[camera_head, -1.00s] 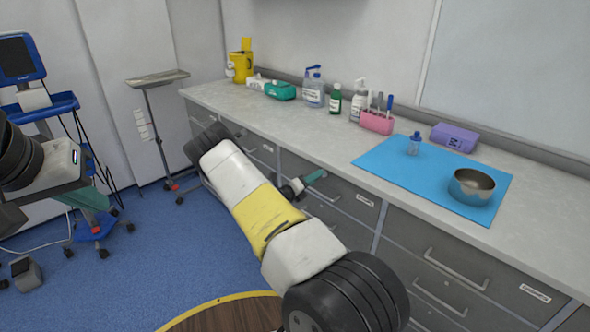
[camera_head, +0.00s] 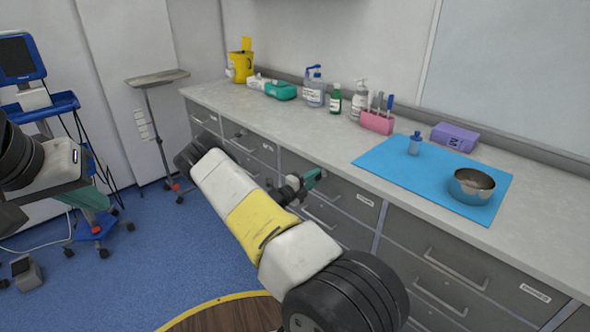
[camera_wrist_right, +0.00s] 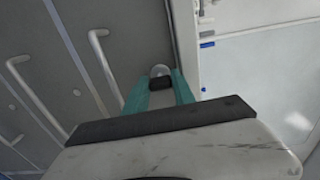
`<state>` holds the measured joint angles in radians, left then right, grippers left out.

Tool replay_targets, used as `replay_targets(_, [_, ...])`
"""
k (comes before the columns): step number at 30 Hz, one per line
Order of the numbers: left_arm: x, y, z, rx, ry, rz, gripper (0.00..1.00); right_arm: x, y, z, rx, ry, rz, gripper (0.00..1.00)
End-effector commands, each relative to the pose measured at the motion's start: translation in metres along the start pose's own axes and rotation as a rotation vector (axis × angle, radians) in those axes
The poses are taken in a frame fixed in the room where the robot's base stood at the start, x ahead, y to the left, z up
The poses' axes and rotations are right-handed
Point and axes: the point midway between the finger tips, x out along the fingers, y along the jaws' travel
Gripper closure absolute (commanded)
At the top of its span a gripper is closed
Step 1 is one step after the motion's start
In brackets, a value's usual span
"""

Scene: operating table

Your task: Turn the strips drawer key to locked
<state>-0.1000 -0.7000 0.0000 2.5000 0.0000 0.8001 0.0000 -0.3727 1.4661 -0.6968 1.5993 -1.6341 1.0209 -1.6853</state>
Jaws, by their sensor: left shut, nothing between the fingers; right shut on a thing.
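My right gripper (camera_head: 313,178) is at the drawer fronts under the counter, close to an upper drawer with a small label (camera_head: 364,199) too blurred to read. In the right wrist view its two teal fingers (camera_wrist_right: 160,84) are shut on a small dark key (camera_wrist_right: 160,82). A round pale lock face (camera_wrist_right: 160,70) shows just beyond the key. The key's exact angle cannot be told. My left gripper (camera_head: 108,206) hangs at the left, shut and empty, well away from the drawers.
Drawer handles (camera_head: 455,270) stick out along the grey cabinet. On the counter (camera_head: 300,138) stand bottles, a pink holder (camera_head: 377,122), a purple box (camera_head: 455,136), and a blue mat (camera_head: 380,162) with a metal bowl (camera_head: 472,186). A cart (camera_head: 48,106) and tray stand (camera_head: 157,78) are left.

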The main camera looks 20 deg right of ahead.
Motion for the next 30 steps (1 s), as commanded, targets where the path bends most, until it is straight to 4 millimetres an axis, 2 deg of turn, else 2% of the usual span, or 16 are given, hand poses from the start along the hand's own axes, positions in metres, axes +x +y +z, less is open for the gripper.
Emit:
replay_targets(11, [0.000,0.000,0.000,0.000,0.000,0.000,1.00,-0.001,0.000,0.001,-0.006,-0.003,0.001,1.00])
replay_targets(12, [0.000,0.000,0.000,0.000,0.000,0.000,1.00,-0.001,0.000,0.001,-0.006,-0.003,0.001,0.67])
replay_targets(15, [0.000,0.000,0.000,0.000,0.000,0.000,1.00,-0.001,0.000,0.001,-0.006,-0.003,0.001,0.48])
replay_targets(25, [0.000,0.000,0.000,0.000,0.000,0.000,1.00,-0.002,0.000,0.001,-0.005,-0.001,0.001,0.47])
replay_targets(30, [0.000,0.000,0.000,0.000,0.000,0.000,1.00,-0.021,0.000,0.001,-0.005,-0.003,0.002,0.47])
